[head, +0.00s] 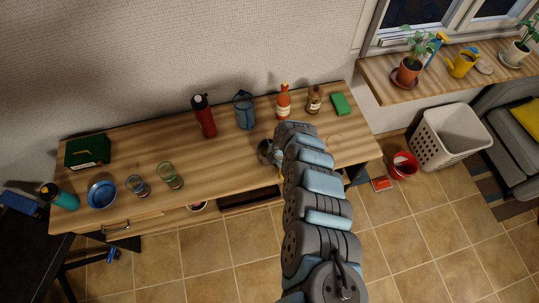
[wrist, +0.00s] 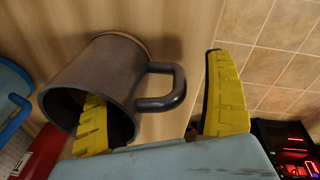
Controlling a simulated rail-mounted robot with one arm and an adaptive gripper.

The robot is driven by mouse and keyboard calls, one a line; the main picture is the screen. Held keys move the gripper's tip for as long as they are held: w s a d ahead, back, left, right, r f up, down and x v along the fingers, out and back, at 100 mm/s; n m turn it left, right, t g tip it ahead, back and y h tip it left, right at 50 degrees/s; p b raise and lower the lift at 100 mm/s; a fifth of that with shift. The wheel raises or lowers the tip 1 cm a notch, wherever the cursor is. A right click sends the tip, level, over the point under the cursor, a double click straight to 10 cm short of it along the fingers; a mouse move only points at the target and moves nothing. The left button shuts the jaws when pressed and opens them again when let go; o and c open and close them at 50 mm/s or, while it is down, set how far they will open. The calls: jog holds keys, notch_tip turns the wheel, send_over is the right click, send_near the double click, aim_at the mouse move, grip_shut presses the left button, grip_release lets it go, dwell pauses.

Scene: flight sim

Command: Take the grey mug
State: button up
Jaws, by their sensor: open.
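The grey mug (wrist: 98,75) is large in the wrist view, with its mouth toward the lower left and its handle (wrist: 165,88) on the right. My gripper (wrist: 155,82) is open around the mug's wall and handle. One yellow finger reaches into the mug's mouth, its tip hidden. The other finger is outside, right of the handle, with a gap between them. In the head view the mug (head: 265,151) shows as a small dark shape on the wooden desk (head: 235,165), beside the end of my arm, which partly hides it.
Behind the mug stand a blue pitcher (head: 244,110), a red flask (head: 204,117), a sauce bottle (head: 283,100) and a small jar (head: 314,99). A green sponge-like block (head: 341,104) lies to the right. Two glasses and a blue bowl (head: 102,194) are at the left.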

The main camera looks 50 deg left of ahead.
jog(key=shift+f, duration=0.15)
jog(key=shift+c, duration=0.3)
jog(key=c, duration=1.4)
